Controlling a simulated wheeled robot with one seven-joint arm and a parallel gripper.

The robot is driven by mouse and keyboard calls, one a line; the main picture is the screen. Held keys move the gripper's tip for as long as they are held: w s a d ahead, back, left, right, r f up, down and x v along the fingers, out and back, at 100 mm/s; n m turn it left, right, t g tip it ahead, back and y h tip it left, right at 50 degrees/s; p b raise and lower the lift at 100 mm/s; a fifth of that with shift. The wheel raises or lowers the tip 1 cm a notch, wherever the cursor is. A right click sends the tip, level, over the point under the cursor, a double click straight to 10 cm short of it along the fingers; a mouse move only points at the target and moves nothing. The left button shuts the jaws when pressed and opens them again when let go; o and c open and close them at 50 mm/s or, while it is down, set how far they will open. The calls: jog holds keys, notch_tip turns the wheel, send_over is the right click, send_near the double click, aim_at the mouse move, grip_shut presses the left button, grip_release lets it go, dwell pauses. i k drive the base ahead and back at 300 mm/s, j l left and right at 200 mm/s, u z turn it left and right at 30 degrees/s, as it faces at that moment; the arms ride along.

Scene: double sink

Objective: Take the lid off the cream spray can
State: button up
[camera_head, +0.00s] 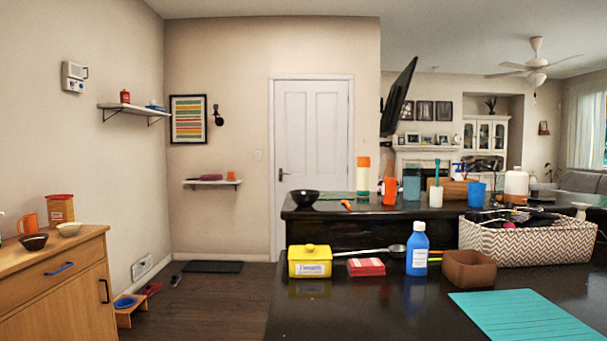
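A tall, slim cream can (363,181) with an orange top (363,161) stands upright at the back of the raised dark counter, left of the middle of its row. It looks like the cream spray can, and the orange top looks like its lid, seated on it. An orange bottle (390,192) stands close to its right. My gripper is not in view.
The raised counter (330,212) also holds a black bowl (304,198), a teal canister (411,188) and a blue cup (476,196). On the lower counter are a yellow box (310,262), a blue bottle (417,252) and a patterned basket (530,246). Floor (225,300) at left is open.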

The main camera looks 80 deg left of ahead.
aim_at(362, 161)
jog(key=u, duration=1.85)
jog(key=i+j+u, duration=0.5)
jog(key=i, duration=0.35)
jog(key=i+j+u, duration=0.25)
jog(key=i, duration=0.2)
jog(key=i+j+u, duration=0.1)
jog(key=i+u, duration=0.15)
jog(key=i, duration=0.2)
jog(key=i+z, duration=0.15)
jog(key=i, duration=0.8)
jog(key=i+z, duration=0.2)
jog(key=i, duration=2.65)
jog(key=i+z, duration=0.3)
jog(key=i, duration=0.15)
jog(key=i+j+z, duration=0.3)
jog(key=i, duration=0.15)
jog(key=i+j+z, duration=0.15)
jog(key=i+z, duration=0.4)
jog(key=z, duration=0.15)
jog(key=i+j+z, duration=0.15)
jog(key=z, duration=0.3)
jog(key=i+j+z, duration=0.2)
jog(key=z, duration=0.2)
jog(key=i+j+z, duration=0.2)
jog(key=z, duration=0.25)
jog(key=i+j+z, duration=0.1)
jog(key=j+z, duration=0.3)
jog(key=i+l, duration=0.05)
jog(key=l, duration=0.05)
